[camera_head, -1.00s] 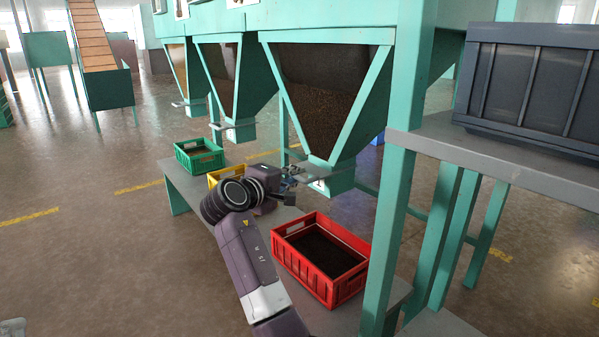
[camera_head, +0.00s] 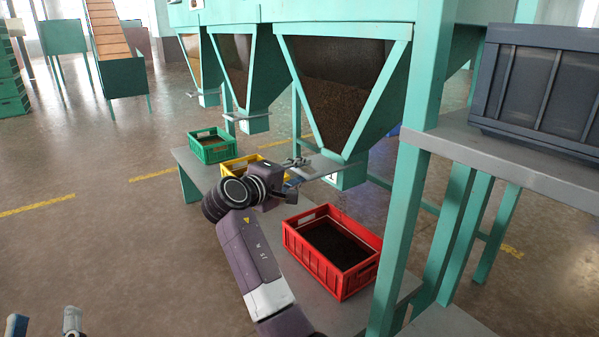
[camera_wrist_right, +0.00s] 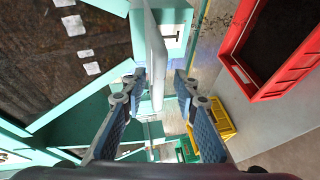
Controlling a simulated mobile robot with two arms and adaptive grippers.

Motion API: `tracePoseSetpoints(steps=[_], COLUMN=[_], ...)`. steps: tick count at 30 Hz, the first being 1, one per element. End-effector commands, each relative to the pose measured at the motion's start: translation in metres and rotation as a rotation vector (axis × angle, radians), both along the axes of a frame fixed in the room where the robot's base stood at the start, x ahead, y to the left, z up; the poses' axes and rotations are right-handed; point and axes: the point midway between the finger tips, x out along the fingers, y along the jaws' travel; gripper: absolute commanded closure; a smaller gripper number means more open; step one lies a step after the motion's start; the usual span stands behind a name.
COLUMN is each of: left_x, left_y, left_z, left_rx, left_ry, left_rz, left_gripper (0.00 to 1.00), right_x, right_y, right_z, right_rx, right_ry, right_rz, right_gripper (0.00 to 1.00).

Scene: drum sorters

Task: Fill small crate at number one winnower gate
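The nearest winnower hopper (camera_head: 350,85) holds dark grains behind its clear front. Its flat gate plate (camera_head: 322,165) sticks out at the outlet and shows edge-on in the right wrist view (camera_wrist_right: 155,50). My right gripper (camera_head: 290,182) is just left of and below the plate; in the wrist view its fingers (camera_wrist_right: 160,82) stand apart on either side of the plate, with no clear contact. A red crate (camera_head: 296,247) with dark grains in it sits on the bench, right of the gripper. My left gripper (camera_head: 45,324) is open and empty at the bottom left.
A yellow crate (camera_head: 228,168) and a green crate (camera_head: 210,152) stand farther along the low bench (camera_head: 195,180). A large grey bin (camera_head: 540,80) sits on a shelf at right. A green post (camera_head: 405,200) stands beside the red crate. Open floor lies left.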

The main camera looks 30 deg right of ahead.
Motion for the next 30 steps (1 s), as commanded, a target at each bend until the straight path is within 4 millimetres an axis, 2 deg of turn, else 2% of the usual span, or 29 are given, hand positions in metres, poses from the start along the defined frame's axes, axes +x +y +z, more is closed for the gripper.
tracePoseSetpoints(steps=[8,16,21,30], left_x=[0.0,0.0,0.0,0.0], left_y=[0.0,0.0,0.0,0.0], left_z=[0.0,0.0,0.0,0.0], left_rx=[0.0,0.0,0.0,0.0], left_ry=[-0.001,-0.001,-0.001,-0.001], left_rz=[0.0,0.0,0.0,0.0], left_gripper=[0.6,0.6,0.6,0.6], right_x=[-0.002,-0.022,-0.031,-0.034], right_y=[0.006,0.044,0.061,0.066], right_z=[0.002,0.01,0.013,0.015], right_rx=[-0.001,0.002,0.001,-0.001], right_ry=[-0.002,-0.002,0.0,0.0], right_rz=[0.002,0.004,0.002,0.0], right_gripper=[0.73,0.73,0.73,0.73])
